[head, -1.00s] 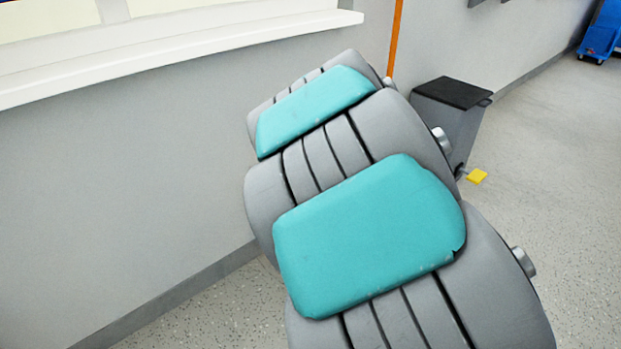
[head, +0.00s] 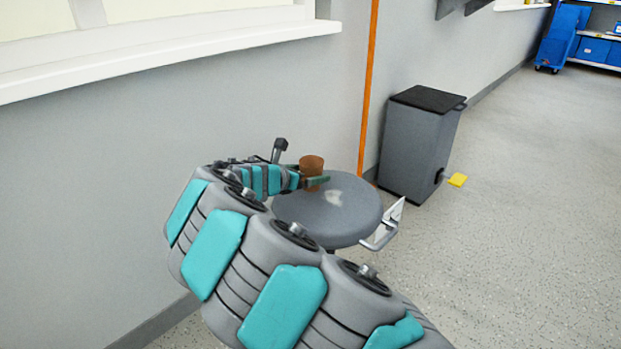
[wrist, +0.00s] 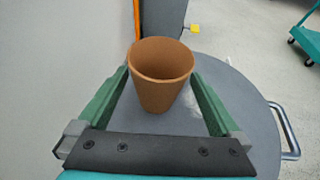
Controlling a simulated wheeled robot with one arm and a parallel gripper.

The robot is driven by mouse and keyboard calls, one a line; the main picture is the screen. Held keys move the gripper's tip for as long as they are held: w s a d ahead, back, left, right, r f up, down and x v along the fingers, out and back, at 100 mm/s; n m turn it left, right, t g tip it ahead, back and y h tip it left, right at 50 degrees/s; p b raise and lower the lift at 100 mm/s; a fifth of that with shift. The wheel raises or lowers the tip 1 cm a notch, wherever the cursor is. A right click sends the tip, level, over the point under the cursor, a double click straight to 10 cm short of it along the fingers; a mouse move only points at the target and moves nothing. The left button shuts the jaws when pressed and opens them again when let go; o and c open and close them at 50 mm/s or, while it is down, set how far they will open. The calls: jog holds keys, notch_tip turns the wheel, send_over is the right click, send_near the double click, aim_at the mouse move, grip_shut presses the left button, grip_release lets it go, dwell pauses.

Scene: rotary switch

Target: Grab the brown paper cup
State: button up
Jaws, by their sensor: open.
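The brown paper cup (head: 311,165) stands upright on a round grey stool seat (head: 343,222) in the head view. In the wrist view the cup (wrist: 160,82) sits between the two green fingers of my gripper (wrist: 162,85), near their tips, with its open top facing up. The fingers are apart, and a gap shows between the cup and each finger. In the head view my gripper (head: 313,183) is low beside the cup, and part of the cup's base is hidden by a finger.
A grey bin with a black lid (head: 421,145) and yellow pedal stands behind to the right. The stool has a metal handle (head: 385,228) on its right. The grey wall (head: 90,200) is close on the left. Open floor (head: 530,220) lies to the right.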

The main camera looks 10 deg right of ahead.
aim_at(318, 172)
jog(key=shift+b+x, duration=0.35)
jog(key=shift+x, duration=1.95)
jog(key=shift+a, duration=0.1)
jog(key=shift+c, duration=0.2)
jog(key=c, duration=1.3)
jog(key=shift+r, duration=0.1)
